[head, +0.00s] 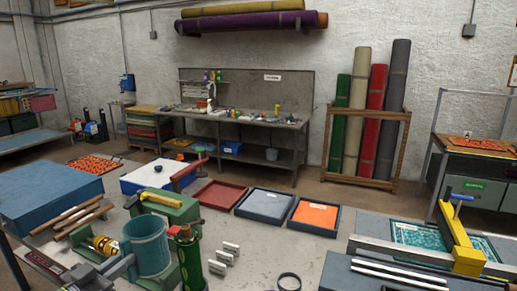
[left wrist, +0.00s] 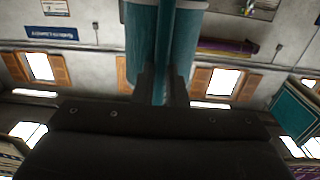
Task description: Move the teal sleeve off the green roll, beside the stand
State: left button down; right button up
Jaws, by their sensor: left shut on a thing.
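The teal sleeve (head: 148,246) is a wide, open-topped cylinder at the lower left of the head view, upright or nearly so. My left gripper (head: 124,266) comes in from the left and is shut on the sleeve's wall. In the left wrist view the sleeve (left wrist: 136,35) rises between and beyond the dark fingers (left wrist: 165,88). The green roll (head: 190,262) stands upright just right of the sleeve, with a reddish top. The sleeve appears beside the roll, not around it. I cannot make out the stand clearly. My right gripper is not in view.
A green block with a yellow-handled tool (head: 165,205) stands behind the sleeve. Wooden-handled rods (head: 80,218) lie left. Bare grey tabletop (head: 275,250) shows between clips and ring.

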aim_at(153, 273)
pick_arm(q)
jog(key=shift+g, duration=0.3)
jog(key=d+f+b, duration=0.1)
jog(key=f, duration=0.1)
jog(key=d+f, duration=0.1)
jog(key=f, duration=0.1)
jog(key=s+d+f+b, duration=0.1)
jog(key=f, duration=0.1)
jog(key=shift+s+d+b, duration=0.1)
jog(key=shift+d+b, duration=0.05)
jog(key=shift+b, duration=0.15)
jog(key=s+d+f+m+h+b, duration=0.1)
jog(key=s+d+f+b, duration=0.6)
jog(key=f, duration=0.5)
jog(key=s+b, duration=0.2)
jog(key=s, duration=0.1)
jog(key=shift+s+d+f, duration=0.15)
jog(key=shift+s, duration=0.15)
jog(key=d+r+m+g+h, duration=0.3)
jog(key=d+m+g+h, duration=0.15)
jog(key=d, duration=0.25)
jog(key=d+r+m+g+h, duration=0.3)
jog(key=d+r+g+h, duration=0.15)
jog(key=d, duration=0.25)
jog(key=w+f+m+g+y, duration=0.1)
jog(key=w+f+m+g, duration=0.2)
jog(key=m+g, duration=0.6)
jog(key=shift+d+f+m+g, duration=0.35)
jog(key=shift+f+g, duration=0.9)
jog(key=shift+g, duration=1.45)
